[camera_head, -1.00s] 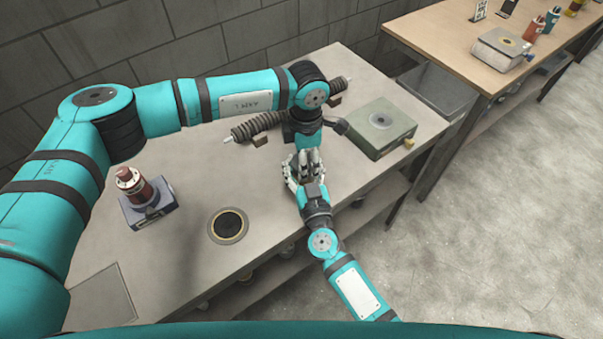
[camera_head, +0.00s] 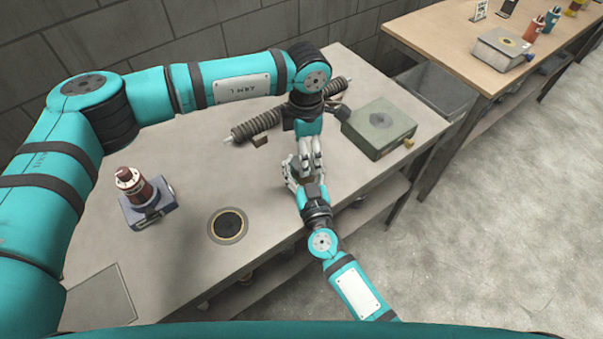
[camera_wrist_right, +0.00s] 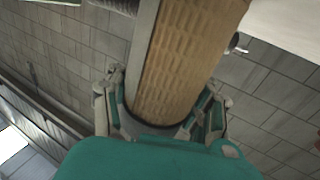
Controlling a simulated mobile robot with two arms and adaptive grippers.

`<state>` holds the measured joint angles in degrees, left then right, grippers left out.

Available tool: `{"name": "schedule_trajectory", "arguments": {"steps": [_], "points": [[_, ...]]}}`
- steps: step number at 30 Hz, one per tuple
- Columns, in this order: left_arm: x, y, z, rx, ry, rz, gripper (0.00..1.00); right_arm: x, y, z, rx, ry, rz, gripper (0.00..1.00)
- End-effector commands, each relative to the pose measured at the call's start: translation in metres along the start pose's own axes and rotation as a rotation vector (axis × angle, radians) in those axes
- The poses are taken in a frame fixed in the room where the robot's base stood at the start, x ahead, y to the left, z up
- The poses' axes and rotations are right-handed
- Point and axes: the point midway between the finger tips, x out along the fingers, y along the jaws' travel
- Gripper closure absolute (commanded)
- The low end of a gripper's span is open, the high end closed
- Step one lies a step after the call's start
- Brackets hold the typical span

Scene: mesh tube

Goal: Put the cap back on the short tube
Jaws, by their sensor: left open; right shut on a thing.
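In the head view my right gripper (camera_head: 306,180) reaches up from the bottom over the bench's front part. It is shut on a tan, textured cylinder (camera_wrist_right: 185,60), apparently the short tube, which fills the middle of the right wrist view and has a dark band at its lower end. My left gripper (camera_head: 312,157) is open, pointing down just above and behind the right one. The fingers overlap in the view, so I cannot tell whether they touch. I cannot make out the cap; the hands hide much of this spot.
A dark ribbed rod (camera_head: 259,126) lies behind the hands. A green-grey box (camera_head: 379,128) stands to their right. A red bottle on a blue-grey block (camera_head: 152,209) and a round dark-centred inset (camera_head: 228,225) are to the left. Bench (camera_head: 190,255) is clear between.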

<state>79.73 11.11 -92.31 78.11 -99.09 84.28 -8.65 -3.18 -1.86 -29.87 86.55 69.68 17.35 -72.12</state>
Motion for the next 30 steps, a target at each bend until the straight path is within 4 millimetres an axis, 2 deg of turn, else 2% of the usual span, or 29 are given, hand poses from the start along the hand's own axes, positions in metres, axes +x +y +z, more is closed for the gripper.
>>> {"name": "schedule_trajectory", "arguments": {"steps": [3, 9, 14, 23, 26, 30], "points": [[-0.01, 0.0, 0.0, 0.001, 0.0, 0.0, 0.21, 0.0, 0.0, 0.0, 0.0, 0.001, 0.0, 1.0], [-0.01, -0.001, 0.0, 0.001, 0.0, -0.001, 0.21, 0.0, 0.0, 0.0, 0.0, 0.001, 0.0, 1.0], [-0.01, -0.001, 0.0, 0.001, 0.0, -0.001, 0.01, 0.0, 0.0, -0.001, 0.0, 0.001, 0.0, 1.0], [-0.011, 0.0, 0.0, 0.001, 0.0, -0.001, 0.0, 0.0, 0.0, -0.001, 0.0, 0.001, 0.0, 1.0], [-0.019, 0.0, 0.0, 0.001, -0.001, 0.0, 0.0, 0.0, 0.0, -0.001, 0.0, 0.001, 0.0, 1.0], [-0.042, 0.001, 0.001, 0.001, -0.002, 0.003, 0.0, 0.0, 0.0, -0.001, 0.0, 0.001, 0.0, 1.0]]}}
